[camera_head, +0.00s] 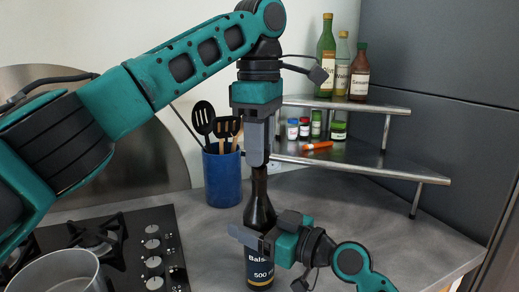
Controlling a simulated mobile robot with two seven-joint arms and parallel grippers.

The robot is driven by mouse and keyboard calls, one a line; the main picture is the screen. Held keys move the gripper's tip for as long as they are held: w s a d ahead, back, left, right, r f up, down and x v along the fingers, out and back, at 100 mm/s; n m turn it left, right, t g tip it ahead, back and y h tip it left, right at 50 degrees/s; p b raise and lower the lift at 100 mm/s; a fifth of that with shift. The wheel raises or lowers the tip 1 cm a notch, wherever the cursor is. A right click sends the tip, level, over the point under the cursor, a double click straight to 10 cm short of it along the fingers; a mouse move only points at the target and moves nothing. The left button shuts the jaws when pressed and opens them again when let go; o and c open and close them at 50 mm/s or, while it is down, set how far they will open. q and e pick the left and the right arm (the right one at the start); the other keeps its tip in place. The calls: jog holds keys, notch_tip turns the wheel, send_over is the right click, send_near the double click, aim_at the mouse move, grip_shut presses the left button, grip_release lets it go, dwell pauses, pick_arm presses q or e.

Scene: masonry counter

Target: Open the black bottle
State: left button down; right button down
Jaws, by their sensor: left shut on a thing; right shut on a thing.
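The black bottle (259,212) stands upright in the middle of the head view, with a dark body, a long neck and a label (260,268) reading "Bals..." and "500". My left gripper (256,152) comes down from above and is shut on the top of the bottle. Its jaws hide the cap, so I cannot tell whether the cap is still seated. My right gripper (262,238) comes in from the lower right and is shut on the bottle's body, just above the label. It hides part of the body.
A blue utensil holder (222,176) with black slotted spoons stands behind the bottle, to the left. A two-tier metal shelf (360,167) holds bottles, small jars and an orange item. A black cooktop (150,240) with a pot (60,272) is at left. The grey counter (410,250) is clear at right.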

pick_arm(q)
jog(key=shift+r, duration=0.1)
jog(key=shift+r, duration=2)
pick_arm(e)
jog(key=shift+c, duration=0.2)
grip_release()
